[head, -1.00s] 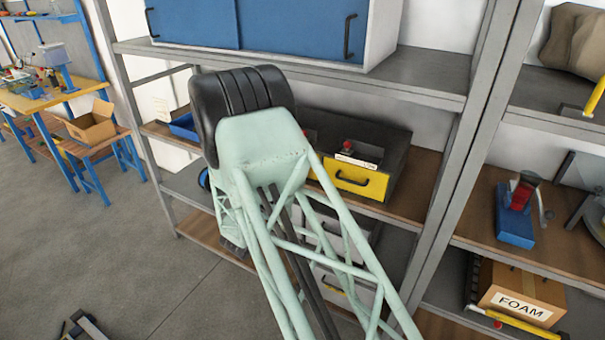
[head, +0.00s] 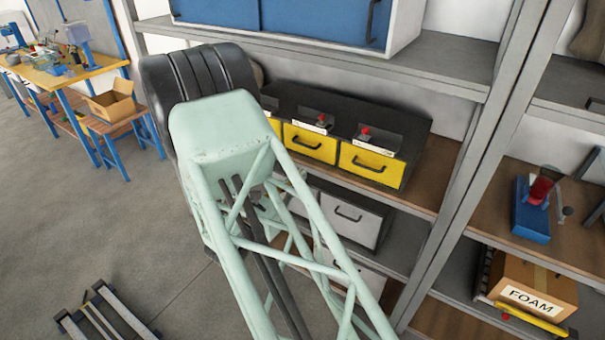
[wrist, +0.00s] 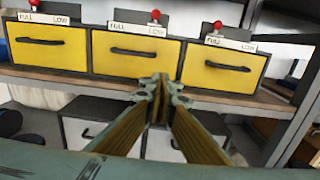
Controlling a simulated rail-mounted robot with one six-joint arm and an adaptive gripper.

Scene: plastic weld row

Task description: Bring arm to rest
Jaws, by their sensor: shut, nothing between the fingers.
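My gripper (wrist: 160,88) shows in the wrist view with its two fingers closed together and nothing between them. It points at a row of yellow drawers (wrist: 133,57) with black handles, each topped by a FULL/LOW label and a red knob. All the drawers that show look closed. In the head view my pale green lattice arm spans the middle and hides my gripper. The yellow drawers (head: 372,167) show there to the right of the arm, on a shelf.
The grey shelving unit (head: 455,82) stands close beyond my arm, with a blue-doored cabinet (head: 315,22) above and white drawers (head: 345,212) below. A FOAM box (head: 530,290) sits low at right. A yellow workbench (head: 70,72) stands far left. Open floor (head: 70,210) lies at left.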

